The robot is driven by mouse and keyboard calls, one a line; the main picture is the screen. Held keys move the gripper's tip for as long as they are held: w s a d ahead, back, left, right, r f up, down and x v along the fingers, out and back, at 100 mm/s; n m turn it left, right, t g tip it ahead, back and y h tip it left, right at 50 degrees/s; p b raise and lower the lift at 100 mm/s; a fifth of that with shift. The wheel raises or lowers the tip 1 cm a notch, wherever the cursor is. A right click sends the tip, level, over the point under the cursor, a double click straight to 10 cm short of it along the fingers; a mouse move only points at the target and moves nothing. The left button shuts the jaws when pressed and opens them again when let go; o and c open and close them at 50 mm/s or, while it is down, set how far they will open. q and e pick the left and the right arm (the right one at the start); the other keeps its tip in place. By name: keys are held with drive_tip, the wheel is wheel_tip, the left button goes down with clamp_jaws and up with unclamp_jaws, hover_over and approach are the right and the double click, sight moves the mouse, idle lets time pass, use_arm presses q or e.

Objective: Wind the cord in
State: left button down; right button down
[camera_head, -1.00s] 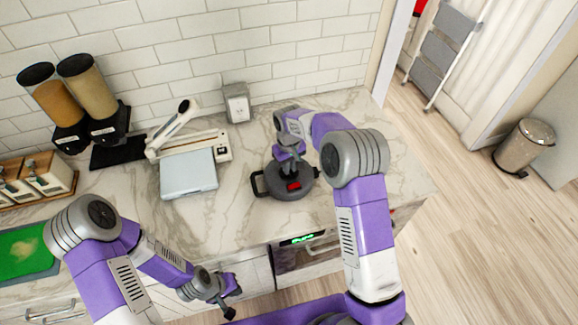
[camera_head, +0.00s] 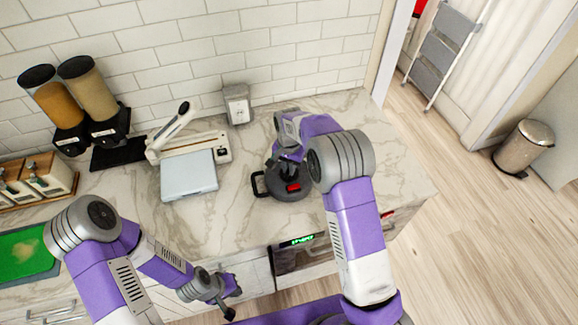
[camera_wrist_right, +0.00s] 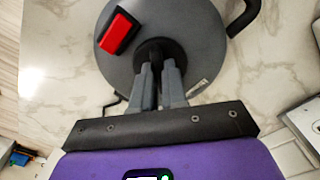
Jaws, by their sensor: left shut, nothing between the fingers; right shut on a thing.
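The cord reel (camera_head: 292,192) is a dark grey round drum lying flat on the marble counter, with a red block (camera_head: 293,187) on top and a black loop handle (camera_head: 257,184) at its left. My right gripper (camera_head: 287,171) reaches down onto it. In the right wrist view, the drum (camera_wrist_right: 195,35) fills the upper middle, and my right fingers (camera_wrist_right: 159,75) are shut on a black knob (camera_wrist_right: 152,50) near its centre. A thin dark piece (camera_wrist_right: 112,102) shows at its edge; I cannot tell whether it is cord. My left gripper (camera_head: 230,300) is shut and empty, low in front of the counter.
A paper trimmer (camera_head: 188,172) stands left of the reel. A socket box (camera_head: 237,103) is behind, by the tiled wall. Dispensers (camera_head: 85,100) and a green board (camera_head: 25,252) are further left. The counter right of the reel is clear. A bin (camera_head: 523,148) stands on the floor.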

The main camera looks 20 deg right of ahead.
drive_tip(key=m, duration=0.3)
drive_tip(key=shift+r+m+p, duration=0.15)
drive_tip(key=shift+m+p, duration=0.2)
drive_tip(key=shift+m, duration=0.05)
drive_tip(key=m+p, duration=0.1)
drive_tip(key=m, duration=0.2)
drive_tip(key=shift+m, duration=0.3)
drive_tip(key=m+p, duration=0.2)
drive_tip(key=m, duration=0.4)
drive_tip(key=m+p, duration=0.2)
drive_tip(key=m, duration=0.5)
drive_tip(key=shift+m, duration=0.3)
drive_tip(key=m+p, duration=0.1)
drive_tip(key=m, duration=0.2)
drive_tip(key=shift+m+p, duration=0.7)
drive_tip(key=shift+m, duration=1.1)
drive_tip(key=c, duration=1.2)
unclamp_jaws()
